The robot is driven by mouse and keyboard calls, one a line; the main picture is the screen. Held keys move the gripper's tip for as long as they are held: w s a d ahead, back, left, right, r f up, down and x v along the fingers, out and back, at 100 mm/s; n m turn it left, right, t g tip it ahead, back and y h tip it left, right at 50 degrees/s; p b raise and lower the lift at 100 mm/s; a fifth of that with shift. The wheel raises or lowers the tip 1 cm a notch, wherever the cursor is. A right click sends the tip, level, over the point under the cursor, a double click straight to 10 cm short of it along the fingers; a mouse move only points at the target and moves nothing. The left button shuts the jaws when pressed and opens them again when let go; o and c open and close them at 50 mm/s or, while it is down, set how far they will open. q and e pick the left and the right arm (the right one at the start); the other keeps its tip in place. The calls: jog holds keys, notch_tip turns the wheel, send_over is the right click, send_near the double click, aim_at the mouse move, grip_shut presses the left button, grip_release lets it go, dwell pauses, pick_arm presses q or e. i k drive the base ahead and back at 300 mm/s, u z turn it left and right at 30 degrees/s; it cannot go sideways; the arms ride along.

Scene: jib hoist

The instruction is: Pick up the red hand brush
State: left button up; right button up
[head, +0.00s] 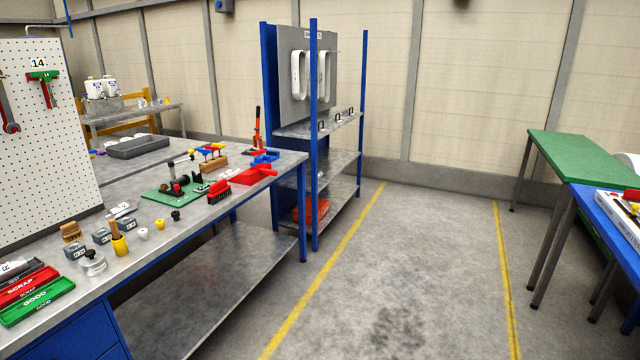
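The red hand brush (219,190) appears to be the small red piece with dark bristles near the right front edge of the long grey workbench (190,238). It lies just right of a green mat (160,193). A red dustpan-like piece (250,175) lies beside it to the right. Neither of my grippers shows in the head view, and nothing touches the brush.
Small tools, weights and knobs stand along the bench, with red and green trays (38,302) at its near left end. A blue-post rack (314,140) stands behind. Open floor (385,285) lies right of the bench, before the green table (585,155).

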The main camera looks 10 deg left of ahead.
aim_at(219, 191)
jog(key=i, duration=3.6)
jog(key=u, duration=0.1)
